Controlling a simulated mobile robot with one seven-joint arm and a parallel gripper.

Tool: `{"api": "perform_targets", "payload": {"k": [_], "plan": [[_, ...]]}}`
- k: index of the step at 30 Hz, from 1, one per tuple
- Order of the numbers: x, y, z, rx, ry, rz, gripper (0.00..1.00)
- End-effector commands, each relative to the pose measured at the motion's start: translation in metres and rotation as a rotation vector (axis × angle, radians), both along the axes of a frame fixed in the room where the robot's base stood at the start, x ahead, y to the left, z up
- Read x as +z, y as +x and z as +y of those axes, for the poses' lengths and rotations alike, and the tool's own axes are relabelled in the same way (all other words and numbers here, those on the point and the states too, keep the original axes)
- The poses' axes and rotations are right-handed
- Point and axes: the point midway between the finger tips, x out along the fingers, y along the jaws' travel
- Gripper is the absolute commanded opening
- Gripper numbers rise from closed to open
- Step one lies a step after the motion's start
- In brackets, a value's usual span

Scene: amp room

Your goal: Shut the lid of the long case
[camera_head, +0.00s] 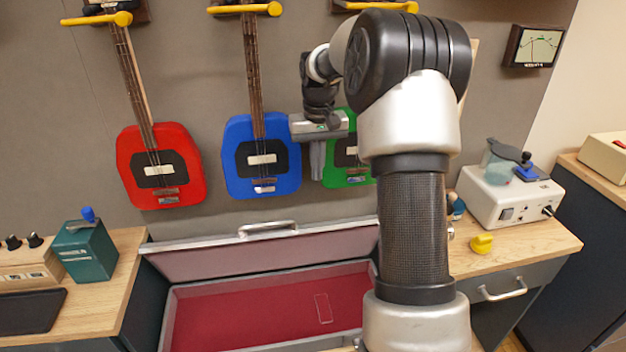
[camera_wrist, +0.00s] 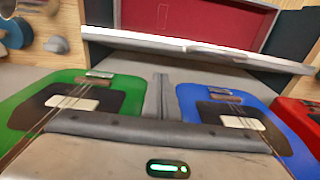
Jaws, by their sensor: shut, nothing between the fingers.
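The long case (camera_head: 268,302) stands open between two wooden counters in the head view, with a red lining and a grey rim. Its lid (camera_head: 265,255) is raised at the back, lined in dull pink, with a silver handle (camera_head: 268,228) on its top edge. My gripper (camera_head: 317,178) is shut and empty, pointing down above and behind the lid, near the wall. In the wrist view, my gripper (camera_wrist: 161,92) shows closed fingers, with the lid's edge (camera_wrist: 200,48) beyond them and the red case interior (camera_wrist: 200,20) past it. My arm hides the case's right end in the head view.
Red (camera_head: 160,165), blue (camera_head: 262,157) and green (camera_head: 345,165) guitars hang on the wall close to my gripper. A teal box (camera_head: 87,248) stands on the left counter. A white device (camera_head: 508,193) and a yellow knob (camera_head: 481,243) are on the right counter.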

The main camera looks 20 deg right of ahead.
Motion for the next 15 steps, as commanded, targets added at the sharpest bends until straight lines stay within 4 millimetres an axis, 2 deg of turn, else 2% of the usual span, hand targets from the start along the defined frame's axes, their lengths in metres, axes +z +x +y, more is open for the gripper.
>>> {"api": "perform_targets", "payload": {"k": [3,15], "plan": [[-0.029,0.001,0.0,0.001,0.002,0.004,0.0],[-0.117,0.007,-0.001,0.001,0.001,0.003,0.0]]}}
